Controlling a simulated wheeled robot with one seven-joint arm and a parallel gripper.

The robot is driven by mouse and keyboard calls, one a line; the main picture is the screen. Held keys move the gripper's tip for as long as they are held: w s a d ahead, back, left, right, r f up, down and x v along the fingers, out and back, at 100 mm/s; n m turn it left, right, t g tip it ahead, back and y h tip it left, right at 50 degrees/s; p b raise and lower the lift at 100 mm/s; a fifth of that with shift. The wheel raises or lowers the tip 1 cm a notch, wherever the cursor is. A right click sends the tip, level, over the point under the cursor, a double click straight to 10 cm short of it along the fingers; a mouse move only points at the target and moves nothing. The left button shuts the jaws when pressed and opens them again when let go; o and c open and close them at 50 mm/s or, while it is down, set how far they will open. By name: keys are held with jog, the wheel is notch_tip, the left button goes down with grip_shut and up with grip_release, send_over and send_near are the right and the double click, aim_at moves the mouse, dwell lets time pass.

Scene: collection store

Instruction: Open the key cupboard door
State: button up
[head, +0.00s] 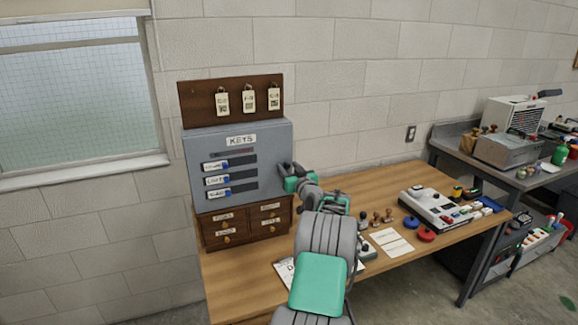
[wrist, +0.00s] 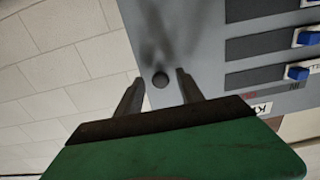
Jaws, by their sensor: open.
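The key cupboard (head: 270,140) is a grey box with a KEYS label, standing on a small wooden drawer unit on the table. Its front looks shut. It carries slots with white labels and blue sliders. My gripper (head: 284,170) is at the right edge of the cupboard front. In the wrist view my gripper (wrist: 158,82) is open, its two dark fingers pointing at the grey door face (wrist: 205,45). A small dark round knob (wrist: 160,80) shows between the fingertips, with a gap on both sides. My gripper hides the knob in the head view.
The wooden drawer unit (head: 247,226) is below the cupboard, and a dark board with hanging key tags (head: 188,100) is above it. Stamps, a red pad (head: 426,236) and a control box (head: 420,199) lie right on the table (head: 232,285). A window is at left.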

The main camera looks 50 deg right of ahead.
jog(key=shift+c, duration=0.2)
jog(key=shift+w, duration=0.1)
grip_shut()
dwell(1.2)
